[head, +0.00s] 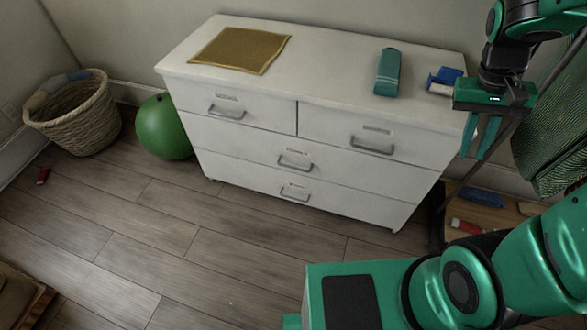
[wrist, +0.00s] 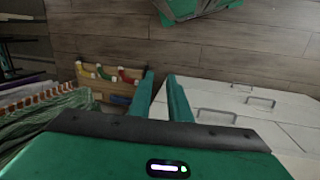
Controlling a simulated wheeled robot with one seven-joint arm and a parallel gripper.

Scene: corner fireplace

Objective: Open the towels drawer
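A white dresser (head: 330,88) stands against the wall, with several drawers, all shut. There is a top left drawer (head: 258,124), a top right drawer (head: 325,122), a wide middle drawer (head: 245,148) and a wide bottom drawer (head: 250,180). Each has a grey bar handle and a label plate; the labels are too small to read, so I cannot tell which is the towels drawer. My gripper (head: 473,156) points down beside the dresser's right end, apart from it. Its fingers (wrist: 161,76) are apart with nothing between them. The wrist view shows the dresser (wrist: 285,107) at right.
A gold cloth (head: 240,50), a teal object (head: 387,72) and a blue item (head: 444,79) lie on the dresser. A green ball (head: 163,128) and a wicker basket (head: 78,115) stand left. A dark-green mesh thing (head: 550,125) stands right. The floor before the dresser is clear.

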